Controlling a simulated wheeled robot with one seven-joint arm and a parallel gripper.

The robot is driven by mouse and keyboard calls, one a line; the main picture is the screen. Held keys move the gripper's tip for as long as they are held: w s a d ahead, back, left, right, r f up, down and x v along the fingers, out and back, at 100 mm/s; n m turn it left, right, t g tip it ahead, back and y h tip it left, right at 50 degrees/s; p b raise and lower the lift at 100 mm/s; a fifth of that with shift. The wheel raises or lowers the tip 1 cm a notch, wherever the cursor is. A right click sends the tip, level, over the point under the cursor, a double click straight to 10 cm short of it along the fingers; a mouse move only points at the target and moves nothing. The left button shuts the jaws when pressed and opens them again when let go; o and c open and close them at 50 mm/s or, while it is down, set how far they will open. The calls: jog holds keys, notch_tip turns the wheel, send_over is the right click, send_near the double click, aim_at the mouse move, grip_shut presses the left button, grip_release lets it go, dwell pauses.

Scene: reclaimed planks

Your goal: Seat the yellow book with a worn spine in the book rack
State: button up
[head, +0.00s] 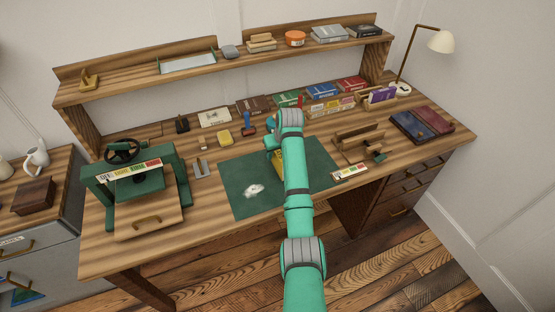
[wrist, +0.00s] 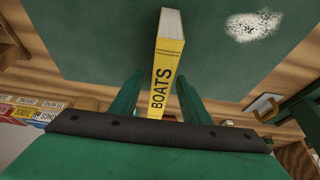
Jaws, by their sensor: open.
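The yellow book (wrist: 166,70), marked BOATS on its spine, stands on the green mat (wrist: 90,35). In the head view only a strip of the book (head: 279,163) shows beside my arm, which hides the rest. My gripper (wrist: 159,84) is open, with one finger on each side of the book's spine; I cannot tell whether either touches it. In the head view my gripper (head: 273,147) is over the back part of the mat (head: 235,185). A wooden rack with upright dividers (head: 358,140), which looks like the book rack, stands right of the mat.
A green press (head: 133,180) stands at the left. Several books line the desk's back, below a shelf (head: 130,80). Dark red and blue books (head: 420,123) lie at the right. A colour-marked strip (head: 350,172) lies before the rack. A white patch (head: 254,190) marks the mat.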

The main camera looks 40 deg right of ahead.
jog(key=shift+f, duration=0.25)
dwell(0.4)
grip_shut()
